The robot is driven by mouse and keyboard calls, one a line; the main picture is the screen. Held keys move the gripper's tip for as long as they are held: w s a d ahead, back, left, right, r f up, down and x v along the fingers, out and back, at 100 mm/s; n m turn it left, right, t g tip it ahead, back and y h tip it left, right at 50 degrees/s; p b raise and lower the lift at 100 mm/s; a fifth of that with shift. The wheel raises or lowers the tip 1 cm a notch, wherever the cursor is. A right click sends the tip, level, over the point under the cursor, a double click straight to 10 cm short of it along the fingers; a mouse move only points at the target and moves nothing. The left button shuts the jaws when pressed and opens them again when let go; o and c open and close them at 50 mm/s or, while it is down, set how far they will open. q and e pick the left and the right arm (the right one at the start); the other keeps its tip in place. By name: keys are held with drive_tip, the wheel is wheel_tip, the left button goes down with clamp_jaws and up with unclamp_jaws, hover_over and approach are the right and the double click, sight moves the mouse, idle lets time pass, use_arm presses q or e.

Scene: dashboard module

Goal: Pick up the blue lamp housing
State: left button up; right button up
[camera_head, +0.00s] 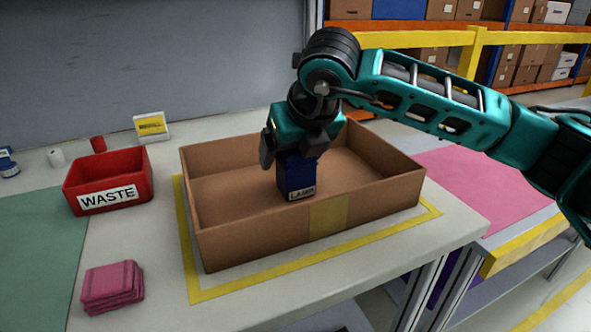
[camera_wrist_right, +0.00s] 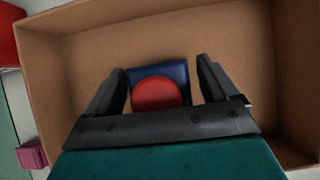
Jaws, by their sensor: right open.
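The blue lamp housing (camera_head: 296,176) is a dark blue block with a pale label on its front. It stands upright inside the brown cardboard box (camera_head: 250,240). My right gripper (camera_head: 292,152) is directly above it, pointing down, and covers its top in the head view. In the right wrist view the blue lamp housing (camera_wrist_right: 160,73) shows a red round part (camera_wrist_right: 156,94) and lies between the two fingers of my right gripper (camera_wrist_right: 160,88). The fingers are open, with visible gaps on both sides. My left gripper is not in view.
The box walls (camera_head: 390,195) surround the housing; the box floor is otherwise bare where visible. A red waste bin (camera_head: 110,178) stands left of the box. Pink cloths (camera_head: 112,286) lie at front left. A yellow sign (camera_head: 150,126) stands behind. Yellow tape (camera_head: 300,268) outlines the box.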

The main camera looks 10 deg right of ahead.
drive_tip(key=shift+c, duration=1.3)
drive_tip(key=c, duration=0.9)
drive_tip(key=shift+r, duration=0.1)
